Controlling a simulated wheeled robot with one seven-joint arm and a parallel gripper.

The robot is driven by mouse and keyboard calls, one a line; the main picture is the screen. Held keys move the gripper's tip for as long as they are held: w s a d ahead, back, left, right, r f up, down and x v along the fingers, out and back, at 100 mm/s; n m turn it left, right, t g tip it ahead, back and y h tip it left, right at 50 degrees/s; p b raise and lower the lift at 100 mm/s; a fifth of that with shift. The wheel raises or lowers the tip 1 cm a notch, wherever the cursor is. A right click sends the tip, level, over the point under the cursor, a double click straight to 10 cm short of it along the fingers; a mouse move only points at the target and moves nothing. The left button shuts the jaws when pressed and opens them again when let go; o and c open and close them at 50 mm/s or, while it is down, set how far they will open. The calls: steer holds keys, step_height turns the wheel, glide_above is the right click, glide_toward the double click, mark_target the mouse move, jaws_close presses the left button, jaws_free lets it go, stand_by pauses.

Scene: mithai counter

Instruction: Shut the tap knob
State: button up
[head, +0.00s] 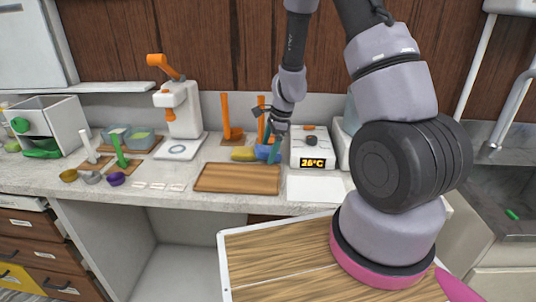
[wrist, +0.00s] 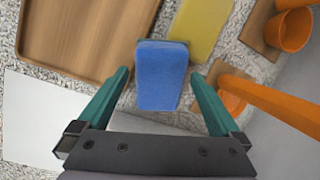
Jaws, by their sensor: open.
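A grey curved tap (head: 515,105) stands at the right edge of the head view, above a sink (head: 510,190). I cannot make out its knob clearly. The tap does not show in the wrist view. My gripper (head: 273,146) is far to the left of the tap, low over the counter. It is open, with green fingers either side of a blue sponge-like block (wrist: 161,75) in the wrist view (wrist: 159,82). I cannot tell whether the fingers touch the block.
A yellow block (wrist: 203,25), a wooden tray (head: 238,178) and orange holders (head: 232,132) are near my gripper. A box with a "26°C" display (head: 310,150) and a white sheet (head: 315,189) lie to its right. My arm blocks part of the counter towards the sink.

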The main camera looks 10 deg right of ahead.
steer(key=shift+f, duration=0.3)
steer(key=shift+r, duration=0.15)
steer(key=c, duration=1.4)
